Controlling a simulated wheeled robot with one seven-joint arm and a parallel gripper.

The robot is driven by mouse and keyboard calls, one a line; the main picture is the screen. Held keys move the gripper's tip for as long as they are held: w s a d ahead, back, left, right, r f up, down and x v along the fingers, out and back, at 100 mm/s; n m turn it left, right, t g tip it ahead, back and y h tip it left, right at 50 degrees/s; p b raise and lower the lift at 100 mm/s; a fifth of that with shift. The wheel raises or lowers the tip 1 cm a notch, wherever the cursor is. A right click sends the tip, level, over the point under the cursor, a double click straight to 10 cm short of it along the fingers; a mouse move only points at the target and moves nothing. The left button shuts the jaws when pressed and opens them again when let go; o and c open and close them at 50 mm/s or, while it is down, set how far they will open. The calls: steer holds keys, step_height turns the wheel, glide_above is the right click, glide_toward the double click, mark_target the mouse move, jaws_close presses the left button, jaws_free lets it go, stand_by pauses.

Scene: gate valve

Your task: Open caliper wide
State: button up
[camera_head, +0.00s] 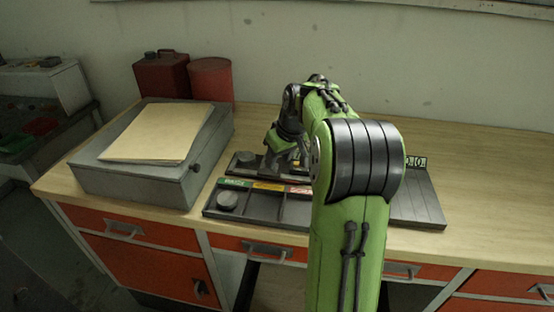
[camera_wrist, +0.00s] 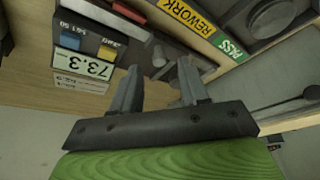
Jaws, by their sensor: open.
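The caliper (camera_wrist: 92,28) is a dark body with a blue and a yellow button and a readout (camera_wrist: 84,66) showing 73.3, at the upper left of the wrist view. In the head view my arm covers most of it. My gripper (camera_wrist: 159,68) is open, its two fingers apart and pointing toward the caliper and a small round grey part beside it. I cannot tell whether a finger touches either. In the head view my gripper (camera_head: 283,158) is above the rear of the dark fixture, left of my arm.
A dark sorting tray (camera_head: 263,206) with green, yellow and red labels lies at the bench front, a grey disc (camera_head: 228,200) in its green compartment. A grey box (camera_head: 140,180) with a folder (camera_head: 160,134) stands left. Red cans (camera_head: 161,75) stand behind. The bench's right is clear.

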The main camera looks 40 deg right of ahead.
steer(key=p+v, duration=0.4)
steer(key=v, duration=0.9)
steer(key=shift+s, duration=0.1)
steer(key=s+a+r, duration=0.1)
steer(key=s+a, duration=0.3)
steer(key=a, duration=0.6)
steer(key=s+a, duration=0.5)
steer(key=a, duration=0.4)
steer(key=s+a+f+t+p, duration=0.1)
steer(key=s+a+f, duration=0.3)
steer(key=s, duration=0.6)
steer(key=shift+s+f+n, duration=0.2)
steer(key=shift+f+n, duration=0.1)
steer(key=shift+f, duration=0.35)
steer(key=shift+a, duration=0.1)
